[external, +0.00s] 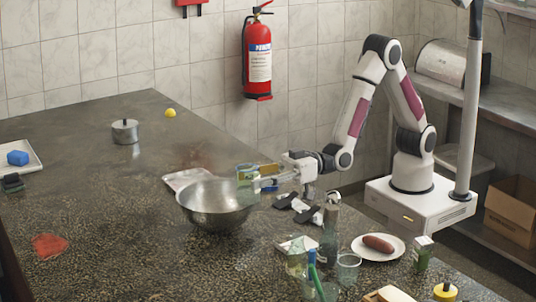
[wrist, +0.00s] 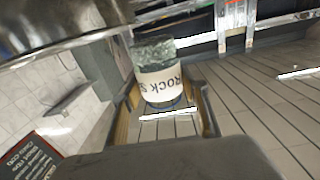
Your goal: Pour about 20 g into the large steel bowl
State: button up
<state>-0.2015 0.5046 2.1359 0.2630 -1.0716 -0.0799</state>
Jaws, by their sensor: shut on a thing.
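The large steel bowl (external: 214,210) stands on the dark speckled counter, left of my arm. Its shiny rim also shows at the upper left of the wrist view (wrist: 50,38). My gripper (external: 262,180) reaches in from the right at the bowl's right rim. It is shut on a clear jar (wrist: 160,84) with a white label reading "ROCK S" and greenish-grey grains inside. The label appears upside down in the wrist view. The jar is beside or over the rim; I cannot tell which. The bowl's inside bottom is hidden.
A metal tray (external: 178,180) lies behind the bowl. A lidded pot (external: 125,131) and yellow ball (external: 170,113) stand further back. Bottles, glasses and a plate with a sausage (external: 378,243) crowd the front right. The counter left of the bowl is mostly clear.

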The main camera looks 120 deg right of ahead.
jog(key=shift+w+d+r+m+g, duration=0.1)
jog(key=shift+d+r+m+g, duration=0.15)
jog(key=shift+d+m, duration=0.4)
jog(key=shift+w+d+r+m+g, duration=0.15)
jog(key=shift+d+r+m, duration=0.1)
jog(key=shift+m, duration=0.7)
jog(key=shift+d+f+m+y, duration=0.3)
jog(key=shift+d+f+m, duration=0.15)
jog(key=shift+m, duration=0.35)
jog(key=shift+w+d+f+m+g+y, duration=0.2)
jog(key=shift+d+f+m+g+y, duration=0.35)
jog(key=shift+m, duration=1.2)
jog(key=shift+w+d+f+m+g+y, duration=0.25)
jog(key=shift+d+m+y, duration=0.45)
jog(key=shift+m, duration=1.1)
jog(key=shift+w+d+f+m+g+y, duration=0.1)
jog(key=shift+d+f+m+g+y, duration=0.4)
jog(key=shift+m, duration=1.25)
jog(key=shift+w+d+r+m+y+p, duration=0.1)
jog(key=shift+d+r+m+y+p, duration=0.1)
jog(key=shift+d+r+m+y, duration=0.25)
jog(key=shift+d+r+m+y+p, duration=0.15)
jog(key=shift+r+m, duration=0.1)
jog(key=shift+m, duration=0.4)
